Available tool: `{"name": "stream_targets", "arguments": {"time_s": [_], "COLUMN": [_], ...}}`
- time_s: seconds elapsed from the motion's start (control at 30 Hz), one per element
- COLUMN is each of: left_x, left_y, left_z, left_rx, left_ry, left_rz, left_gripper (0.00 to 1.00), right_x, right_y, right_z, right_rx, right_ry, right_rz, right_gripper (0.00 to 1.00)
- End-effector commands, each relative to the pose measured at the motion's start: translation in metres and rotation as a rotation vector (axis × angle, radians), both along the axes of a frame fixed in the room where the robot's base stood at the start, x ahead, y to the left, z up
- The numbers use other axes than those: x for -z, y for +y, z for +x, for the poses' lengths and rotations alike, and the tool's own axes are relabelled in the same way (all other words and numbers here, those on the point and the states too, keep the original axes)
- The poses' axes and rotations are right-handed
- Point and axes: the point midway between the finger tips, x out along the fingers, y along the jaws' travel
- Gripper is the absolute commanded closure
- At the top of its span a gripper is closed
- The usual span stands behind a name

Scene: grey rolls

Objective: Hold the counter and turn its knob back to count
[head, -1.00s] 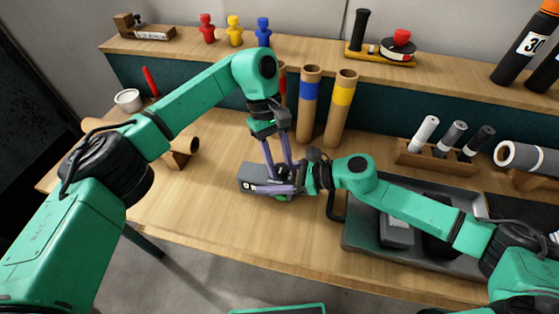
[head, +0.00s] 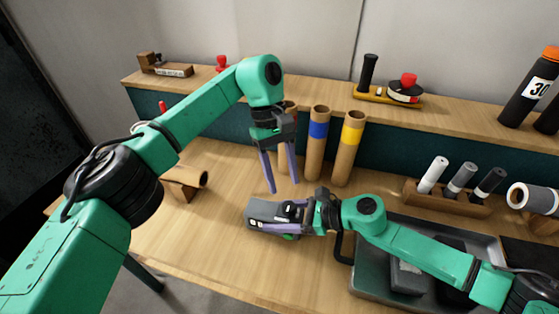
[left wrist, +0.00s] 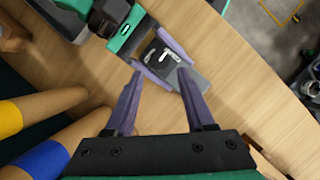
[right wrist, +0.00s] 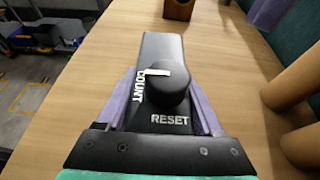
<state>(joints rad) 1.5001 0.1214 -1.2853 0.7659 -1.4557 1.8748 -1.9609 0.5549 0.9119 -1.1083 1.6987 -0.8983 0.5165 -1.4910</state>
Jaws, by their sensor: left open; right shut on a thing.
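The counter (head: 259,211) is a grey and black box low on the table, held by my right gripper (head: 283,219). In the right wrist view its fingers lie on both sides of the counter (right wrist: 160,48). The round black knob (right wrist: 163,95) has a white bar across its far part, with its left end near the word COUNT; RESET is printed nearer the gripper. The left wrist view shows the counter (left wrist: 191,79) between and beyond my left fingertips. My left gripper (head: 284,187) is open, empty and above the counter, apart from it.
Upright cardboard tubes with blue (head: 318,130) and yellow (head: 352,135) bands stand behind the counter. A grey tray (head: 360,270) lies right, under my right arm. A wooden rack with several markers (head: 432,175) stands back right. Table left of the counter is clear up to a wooden stand (head: 182,183).

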Motion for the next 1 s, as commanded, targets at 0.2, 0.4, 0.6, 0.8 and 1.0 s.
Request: {"name": "stream_targets", "arguments": {"time_s": [0.2,0.4,0.6,0.8,1.0], "left_x": [-0.045,-0.055,-0.054,-0.054,-0.054], "left_y": [0.008,0.011,0.011,0.011,0.011], "left_z": [0.017,0.020,0.020,0.020,0.020], "left_rx": [-0.001,0.000,0.000,0.000,0.000], "left_ry": [-0.002,0.000,0.000,0.000,0.000], "left_rz": [0.001,0.001,0.001,0.001,0.001], "left_gripper": [0.46,0.46,0.46,0.46,0.46], "right_x": [0.001,0.000,0.000,0.000,0.000], "right_y": [0.000,0.000,0.000,0.000,-0.001], "right_z": [0.000,0.000,0.000,0.000,0.000], "right_rx": [-0.001,-0.001,-0.001,-0.001,0.000], "right_ry": [0.001,0.000,0.000,0.000,0.000], "right_rz": [-0.001,0.000,0.000,0.000,0.000], "right_gripper": [1.00,1.00,1.00,0.00,0.00]}}
